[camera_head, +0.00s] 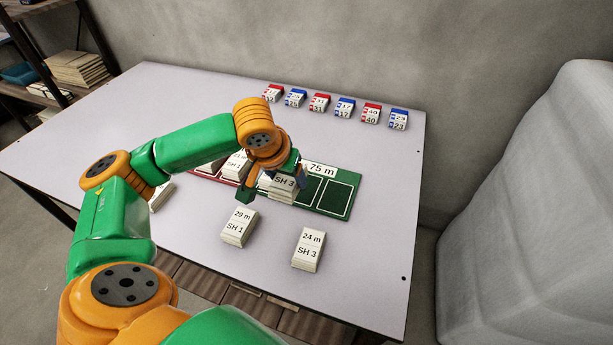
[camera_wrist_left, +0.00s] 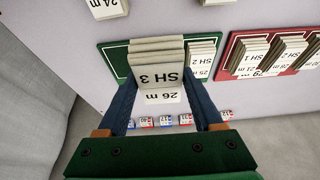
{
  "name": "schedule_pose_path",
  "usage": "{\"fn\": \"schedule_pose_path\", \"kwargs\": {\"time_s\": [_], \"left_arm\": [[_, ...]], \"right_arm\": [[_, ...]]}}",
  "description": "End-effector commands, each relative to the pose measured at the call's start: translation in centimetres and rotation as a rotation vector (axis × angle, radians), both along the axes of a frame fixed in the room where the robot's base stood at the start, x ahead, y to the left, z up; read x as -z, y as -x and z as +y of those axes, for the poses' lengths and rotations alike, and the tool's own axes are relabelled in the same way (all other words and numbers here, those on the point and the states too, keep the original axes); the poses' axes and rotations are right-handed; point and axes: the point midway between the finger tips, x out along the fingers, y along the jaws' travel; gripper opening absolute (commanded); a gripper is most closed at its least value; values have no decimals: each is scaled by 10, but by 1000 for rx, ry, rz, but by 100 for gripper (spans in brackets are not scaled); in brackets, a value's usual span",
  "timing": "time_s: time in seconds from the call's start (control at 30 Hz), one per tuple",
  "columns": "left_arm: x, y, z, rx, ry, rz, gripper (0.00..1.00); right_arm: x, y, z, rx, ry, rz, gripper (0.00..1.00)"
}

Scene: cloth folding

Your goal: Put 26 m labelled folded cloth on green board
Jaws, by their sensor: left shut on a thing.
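A folded cloth labelled 26 m, SH 3 (camera_wrist_left: 158,76) is between the fingers of my left gripper (camera_head: 271,181), which is shut on it. In the left wrist view the label reads upside down. In the head view the held cloth (camera_head: 282,186) shows only SH 3, its upper part hidden by the gripper. It is over the green board (camera_head: 310,190); I cannot tell whether it touches the board. A cloth labelled 25 m, SH 2 (camera_wrist_left: 203,57) stands on the green board beside it in the left wrist view. My right gripper is not in view.
A red board (camera_wrist_left: 233,62) holds several cloths beside the green one. Cloths labelled 29 m (camera_head: 238,228) and 24 m (camera_head: 308,250) lie on the table in front. Several red and blue blocks (camera_head: 319,103) line the back edge. The table's right side is clear.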

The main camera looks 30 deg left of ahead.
Motion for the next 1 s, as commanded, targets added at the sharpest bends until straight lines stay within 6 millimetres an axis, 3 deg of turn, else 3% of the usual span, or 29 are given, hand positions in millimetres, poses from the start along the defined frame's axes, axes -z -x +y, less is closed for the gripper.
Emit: {"fn": "schedule_pose_path", "kwargs": {"time_s": [0.1, 0.2, 0.33, 0.6, 0.97, 1.0], "left_arm": [[16, -38, 7, -2, 5, 0, 12], [44, -60, 12, 0, 1, 3, 12], [67, -80, 16, 0, 1, 0, 12], [107, -90, 19, 2, -1, 0, 12], [111, -90, 19, -1, 0, 0, 12], [111, -90, 19, -1, 0, -1, 78]], "right_arm": [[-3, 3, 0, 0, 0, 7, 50], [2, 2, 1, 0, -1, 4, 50], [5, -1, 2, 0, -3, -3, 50], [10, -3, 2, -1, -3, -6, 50], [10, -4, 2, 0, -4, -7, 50], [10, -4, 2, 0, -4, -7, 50]]}}
